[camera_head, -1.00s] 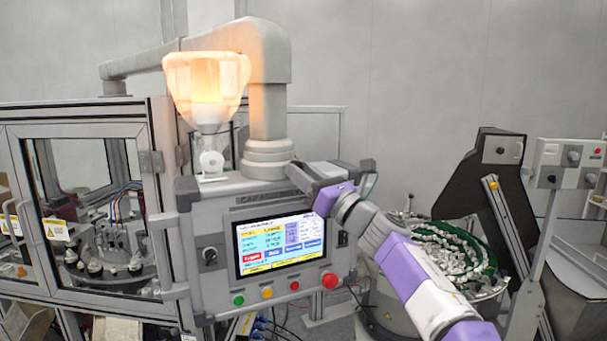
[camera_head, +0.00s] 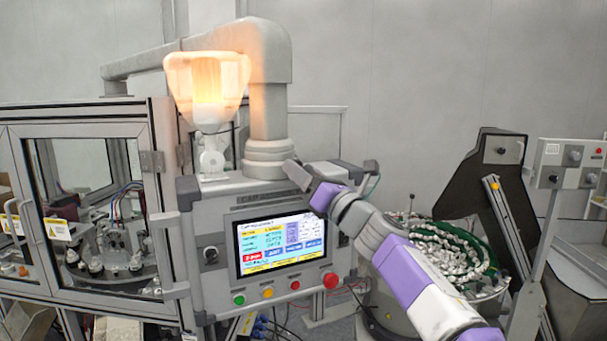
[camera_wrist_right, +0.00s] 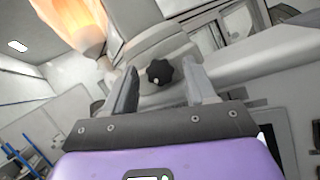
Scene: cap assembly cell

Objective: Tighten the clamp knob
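The clamp knob (camera_wrist_right: 159,72) is a small black star-shaped knob on a pale grey clamp, seen in the right wrist view. My right gripper (camera_wrist_right: 161,80) is open, with one finger to each side of the knob in that view and a clear gap to each. I cannot tell how deep the knob sits between the fingers. In the head view my right gripper (camera_head: 296,174) is beside the foot of the grey support arm (camera_head: 268,150), above the control panel. The knob cannot be made out there. My left gripper is not in view.
The control panel (camera_head: 220,285) with a lit screen (camera_head: 280,243) and coloured buttons is below my right gripper. A glowing amber lamp (camera_head: 207,85) stands to its left. A glazed machine cabinet (camera_head: 90,130) is at the left, and a parts bowl (camera_head: 480,290) lies right of my arm.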

